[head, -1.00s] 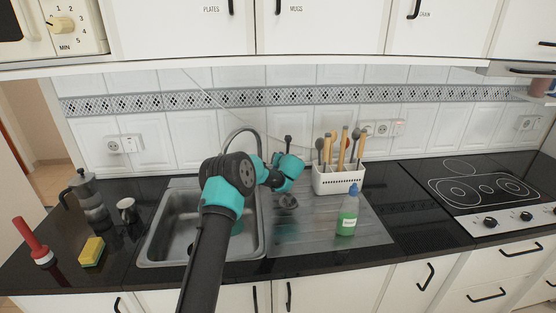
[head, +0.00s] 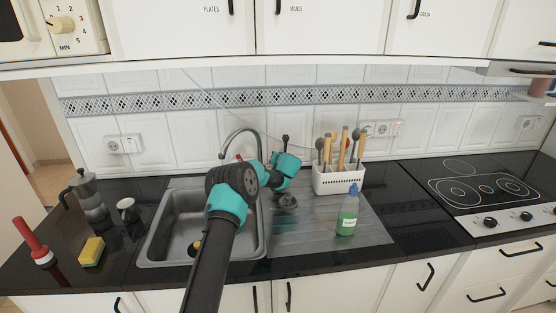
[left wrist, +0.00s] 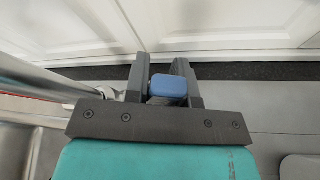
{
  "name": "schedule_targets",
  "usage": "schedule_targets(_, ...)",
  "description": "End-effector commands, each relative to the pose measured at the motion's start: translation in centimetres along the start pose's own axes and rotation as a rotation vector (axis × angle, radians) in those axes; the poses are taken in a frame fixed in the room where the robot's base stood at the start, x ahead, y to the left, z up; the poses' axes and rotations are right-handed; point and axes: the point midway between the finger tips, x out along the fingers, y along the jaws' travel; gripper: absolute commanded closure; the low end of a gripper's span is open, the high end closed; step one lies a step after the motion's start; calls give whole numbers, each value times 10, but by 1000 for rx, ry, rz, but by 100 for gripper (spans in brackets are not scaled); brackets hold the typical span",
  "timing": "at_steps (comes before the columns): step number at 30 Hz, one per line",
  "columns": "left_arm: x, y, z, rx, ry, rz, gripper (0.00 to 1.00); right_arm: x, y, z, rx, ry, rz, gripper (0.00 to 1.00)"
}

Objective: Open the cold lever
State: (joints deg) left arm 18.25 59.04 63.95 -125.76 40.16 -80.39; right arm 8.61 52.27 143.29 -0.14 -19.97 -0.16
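A steel tap (head: 240,135) arches up behind the sink. A small red part (head: 239,157) shows at its base, partly behind my left arm. In the left wrist view a blue lever end (left wrist: 168,87) sits between the two dark fingers of my left gripper (left wrist: 166,72), overlapping the right finger. The fingers are apart, with the blue end filling most of the gap; I cannot tell whether they grip it. The tap's steel pipe (left wrist: 45,75) runs along their left. In the head view my left arm hides the blue lever. My right gripper is not in view.
The sink (head: 168,235) lies left of my arm. On the right are a green bottle (head: 347,213), a white utensil rack (head: 338,181) and a hob (head: 480,187). A moka pot (head: 88,200), cup (head: 128,211), sponge (head: 91,252) and red-handled plunger (head: 33,240) stand left.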

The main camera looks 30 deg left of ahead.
Motion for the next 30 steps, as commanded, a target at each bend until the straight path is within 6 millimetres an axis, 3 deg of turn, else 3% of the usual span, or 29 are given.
schedule_targets(7,0,0,0,0,0,0,100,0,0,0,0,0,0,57)
schedule_targets(30,-7,1,-1,-16,-113,43,100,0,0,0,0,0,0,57)
